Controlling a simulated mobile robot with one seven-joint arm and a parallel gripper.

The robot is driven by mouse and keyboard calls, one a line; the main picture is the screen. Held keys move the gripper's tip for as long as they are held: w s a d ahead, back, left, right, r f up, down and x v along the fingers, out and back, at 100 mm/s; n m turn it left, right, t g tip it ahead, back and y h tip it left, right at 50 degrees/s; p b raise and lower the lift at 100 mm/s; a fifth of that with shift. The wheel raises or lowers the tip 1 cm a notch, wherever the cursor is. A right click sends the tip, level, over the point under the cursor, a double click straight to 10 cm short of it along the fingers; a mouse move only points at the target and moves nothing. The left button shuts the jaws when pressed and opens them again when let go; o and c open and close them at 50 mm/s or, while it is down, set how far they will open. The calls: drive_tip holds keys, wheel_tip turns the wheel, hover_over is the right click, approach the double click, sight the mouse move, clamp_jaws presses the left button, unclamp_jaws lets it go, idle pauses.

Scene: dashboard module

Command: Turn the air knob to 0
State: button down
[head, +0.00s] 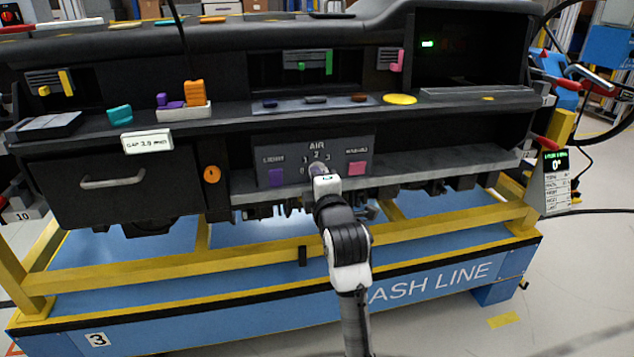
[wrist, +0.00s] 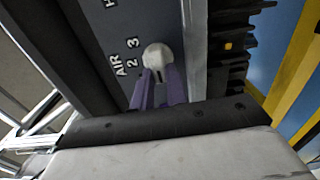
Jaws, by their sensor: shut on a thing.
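The air knob (wrist: 157,56) is a pale round knob on the dark control panel (head: 275,152), below the label AIR and the numbers 0 to 3. In the head view it is mostly hidden behind my gripper (head: 320,174). In the wrist view the two purplish fingers of my gripper (wrist: 160,88) are shut on the knob, one on each side. A dark mark shows on the knob's finger side, but I cannot tell which number the knob points to.
A purple button (head: 276,177) sits left of the knob and a pink button (head: 357,168) right of it. A grey ledge (head: 420,172) runs under the panel. A drawer with a handle (head: 112,179) is at left, and a yellow rail (head: 410,238) runs below.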

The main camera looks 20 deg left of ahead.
idle(0.3)
drive_tip(key=c, duration=1.4)
unclamp_jaws()
drive_tip(key=shift+s, duration=0.1)
drive_tip(key=b+v, duration=0.4)
drive_tip(key=v, duration=0.9)
drive_tip(key=shift+s+d+b, duration=0.25)
drive_tip(key=shift+b, duration=0.15)
